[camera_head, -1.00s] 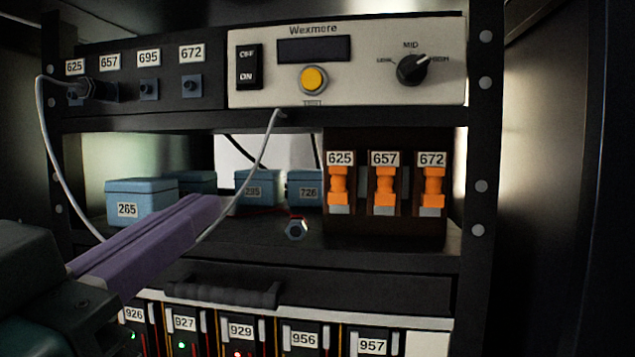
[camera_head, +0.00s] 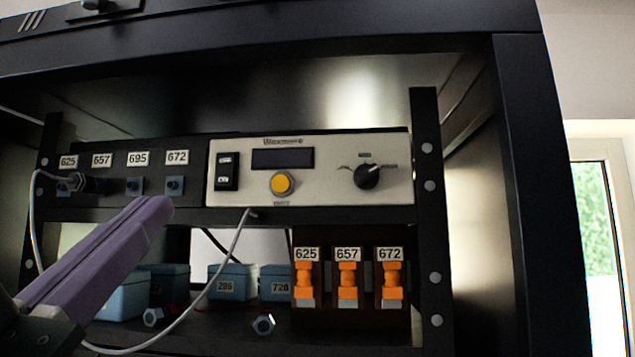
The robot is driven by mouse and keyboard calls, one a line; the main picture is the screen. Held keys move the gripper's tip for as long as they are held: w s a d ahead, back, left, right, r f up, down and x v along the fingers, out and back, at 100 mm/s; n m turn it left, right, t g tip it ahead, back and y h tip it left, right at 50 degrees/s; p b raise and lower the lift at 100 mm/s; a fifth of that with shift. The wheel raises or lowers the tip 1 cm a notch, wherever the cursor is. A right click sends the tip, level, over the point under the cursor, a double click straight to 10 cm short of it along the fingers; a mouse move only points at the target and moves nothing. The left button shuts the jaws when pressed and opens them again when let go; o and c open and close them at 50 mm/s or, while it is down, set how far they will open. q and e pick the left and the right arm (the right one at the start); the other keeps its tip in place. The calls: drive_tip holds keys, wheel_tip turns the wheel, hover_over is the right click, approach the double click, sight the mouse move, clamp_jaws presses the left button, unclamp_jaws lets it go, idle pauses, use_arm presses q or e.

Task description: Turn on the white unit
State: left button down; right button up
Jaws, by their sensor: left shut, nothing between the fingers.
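The white unit (camera_head: 330,185), labelled Wexmere, sits in the upper bay of the black rack. On its left end is a black rocker switch (camera_head: 227,171); its position is too small to tell. Its display (camera_head: 283,158) is dark. Below the display is a yellow round button (camera_head: 282,184), and a black knob (camera_head: 368,176) is on the right. My left gripper (camera_head: 158,206), with purple fingers, is shut and empty. It shows in front of the rack, left of and a little below the white unit, apart from the rocker switch in the picture. My right gripper is not in view.
A black socket panel (camera_head: 118,187) with labels 625 to 672 adjoins the unit's left. A grey cable (camera_head: 222,272) hangs below. The rack's right post (camera_head: 428,220) stands beyond the unit.

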sight(223, 175)
use_arm(q)
drive_tip(key=shift+w+d+r+p, duration=0.1)
drive_tip(key=shift+w+r+p, duration=0.55)
drive_tip(key=shift+w+p, duration=0.7)
drive_tip(key=shift+w+r+p, duration=0.65)
drive_tip(key=shift+w+p, duration=0.1)
drive_tip(key=shift+w, duration=1.05)
drive_tip(key=shift+w+d+r+p, duration=0.1)
drive_tip(key=shift+w+r+p, duration=0.55)
drive_tip(key=shift+w+p, duration=0.7)
drive_tip(key=shift+w+b, duration=0.25)
drive_tip(key=shift+b, duration=0.1)
drive_tip(key=b, duration=0.1)
drive_tip(key=f+b, duration=0.1)
drive_tip(key=b, duration=0.1)
drive_tip(key=shift+w+t, duration=0.3)
drive_tip(key=shift+r, duration=0.4)
